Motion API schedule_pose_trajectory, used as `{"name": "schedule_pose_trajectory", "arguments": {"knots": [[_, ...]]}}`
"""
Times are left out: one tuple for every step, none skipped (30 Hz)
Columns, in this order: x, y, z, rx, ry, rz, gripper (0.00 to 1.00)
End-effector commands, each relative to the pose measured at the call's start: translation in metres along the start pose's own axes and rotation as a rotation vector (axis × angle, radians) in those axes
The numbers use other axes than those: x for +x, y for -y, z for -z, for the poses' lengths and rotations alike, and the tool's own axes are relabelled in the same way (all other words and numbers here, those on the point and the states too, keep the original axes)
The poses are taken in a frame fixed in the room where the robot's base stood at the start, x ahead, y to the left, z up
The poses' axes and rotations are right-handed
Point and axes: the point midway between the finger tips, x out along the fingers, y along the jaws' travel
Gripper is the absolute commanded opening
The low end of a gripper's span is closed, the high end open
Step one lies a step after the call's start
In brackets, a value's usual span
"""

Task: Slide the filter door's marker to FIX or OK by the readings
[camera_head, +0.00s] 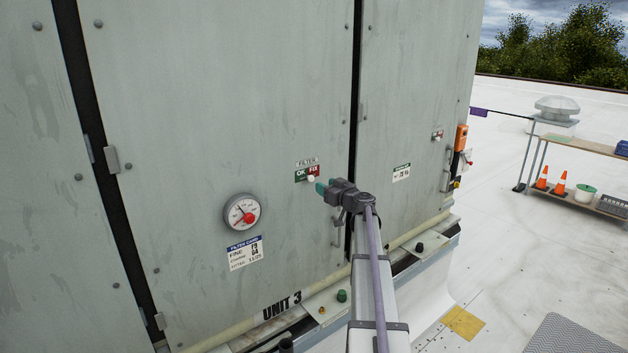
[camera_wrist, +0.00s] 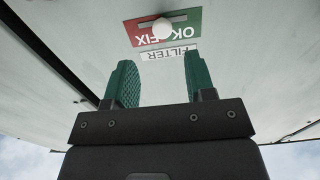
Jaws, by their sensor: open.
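The filter door (camera_head: 190,110) is a grey-green panel. Its marker (camera_head: 311,178) is a white knob at a slot in the green OK and red FIX label (camera_head: 300,175). In the wrist view the label (camera_wrist: 148,35) is upside down, with the knob (camera_wrist: 162,28) near the green-red border. My gripper (camera_head: 321,188) is just right of and below the knob; its green fingers (camera_wrist: 155,82) are open and empty, short of it.
A bench (camera_head: 575,147) with orange cones (camera_head: 558,187) stands at the far right. Roof between is open.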

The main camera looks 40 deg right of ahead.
Motion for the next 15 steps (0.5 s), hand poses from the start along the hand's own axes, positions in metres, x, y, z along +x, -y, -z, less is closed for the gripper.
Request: {"name": "schedule_pose_trajectory", "arguments": {"knots": [[0.013,-0.002,0.0,0.0,0.0,0.002,0.5],[0.021,-0.001,0.0,0.0,0.0,0.002,0.5],[0.031,-0.001,0.0,0.0,0.0,0.003,0.5],[0.039,-0.001,0.0,0.001,0.0,0.003,0.5],[0.046,-0.002,0.0,0.001,0.0,0.002,0.5],[0.055,-0.001,0.0,0.001,0.0,0.002,0.5],[0.062,-0.001,0.0,0.001,0.0,0.003,0.5],[0.067,-0.001,0.0,0.001,0.0,0.003,0.5],[0.072,-0.001,0.0,0.001,0.0,0.002,0.5],[0.076,-0.001,0.0,0.001,0.0,0.002,0.5],[0.078,-0.001,0.0,0.001,0.001,0.001,0.5],[0.08,0.0,0.0,0.001,0.001,0.001,0.5],[0.08,0.0,0.0,0.001,0.001,0.001,0.5],[0.081,0.0,0.0,0.001,0.001,0.001,0.5],[0.08,0.001,0.0,0.001,0.001,0.001,0.5]]}}
